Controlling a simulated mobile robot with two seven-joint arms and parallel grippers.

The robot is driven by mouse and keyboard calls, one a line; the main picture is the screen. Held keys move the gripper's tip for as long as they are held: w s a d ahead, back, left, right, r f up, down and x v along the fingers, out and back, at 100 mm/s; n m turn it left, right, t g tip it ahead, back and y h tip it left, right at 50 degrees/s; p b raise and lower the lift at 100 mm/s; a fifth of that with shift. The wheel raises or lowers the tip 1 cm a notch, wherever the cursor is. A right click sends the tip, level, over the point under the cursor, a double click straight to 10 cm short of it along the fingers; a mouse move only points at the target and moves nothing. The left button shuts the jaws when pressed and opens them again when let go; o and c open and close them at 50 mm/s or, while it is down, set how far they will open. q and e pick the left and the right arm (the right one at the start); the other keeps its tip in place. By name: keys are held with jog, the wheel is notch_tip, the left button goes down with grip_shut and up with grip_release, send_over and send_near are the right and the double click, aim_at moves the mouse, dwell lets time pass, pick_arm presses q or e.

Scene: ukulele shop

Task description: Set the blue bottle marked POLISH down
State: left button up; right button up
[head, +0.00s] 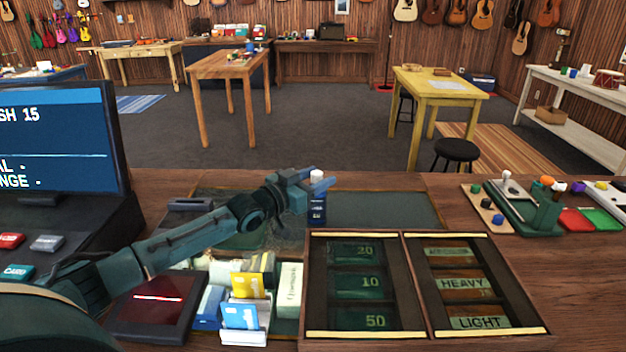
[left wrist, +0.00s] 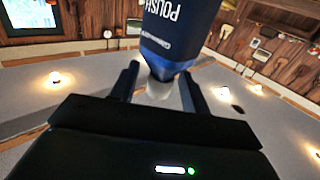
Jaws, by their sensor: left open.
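The blue bottle marked POLISH (head: 317,208) is upright, with a white cap, on the dark green counter mat (head: 385,208) just behind the wooden case. Its foot is close to the case's back edge, and I cannot clearly see its contact with the mat. My left gripper (head: 322,184) is open around the bottle's upper part, just below the cap. In the left wrist view the bottle (left wrist: 180,25) appears upside down, its neck and white cap between the spread fingers (left wrist: 160,82). My right gripper is not in view.
The open wooden case (head: 403,290) with labelled compartments lies in front of the bottle. Card holders (head: 243,315) and a card reader (head: 155,305) are front left, a till screen (head: 55,140) far left. A green stand (head: 525,210) is right. The mat right of the bottle is clear.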

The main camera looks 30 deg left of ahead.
pick_arm(q)
jog(key=shift+r, duration=0.2)
jog(key=shift+s+a+f, duration=0.15)
jog(key=shift+s, duration=0.2)
jog(key=v, duration=1.1)
jog(key=shift+b, duration=0.4)
jog(key=shift+s, duration=0.15)
jog(key=shift+a, duration=0.1)
